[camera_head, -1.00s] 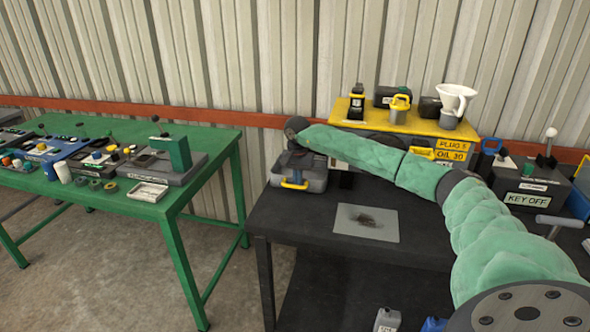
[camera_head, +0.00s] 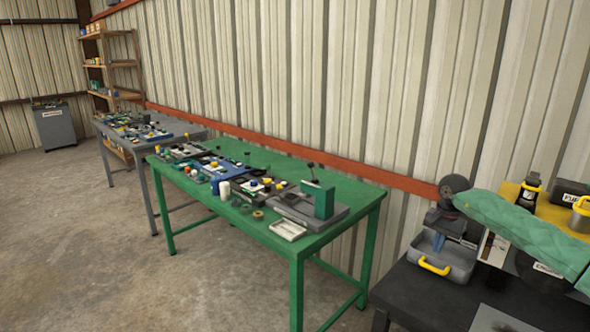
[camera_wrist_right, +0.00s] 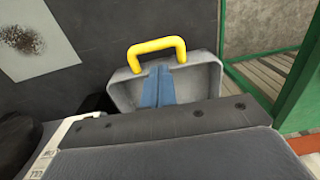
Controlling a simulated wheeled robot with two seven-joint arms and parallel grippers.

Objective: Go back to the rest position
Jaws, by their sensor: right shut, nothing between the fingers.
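My right arm, in a green sleeve (camera_head: 520,228), comes in from the right in the head view. My right gripper (camera_head: 446,236) points down over the grey case with a yellow handle (camera_head: 434,265) on the dark table. In the right wrist view its two blue fingers (camera_wrist_right: 157,86) are together, in front of the case's grey inside wall (camera_wrist_right: 203,80). Nothing shows between them. Whether the fingers touch the case I cannot tell. My left gripper is in no view.
The dark table (camera_head: 415,300) fills the lower right, with a yellow stand (camera_head: 556,212) behind my arm. A green table (camera_head: 350,200) with several devices stands left of it. Farther left are a grey table (camera_head: 185,127) and shelves (camera_head: 122,72). The concrete floor in front is clear.

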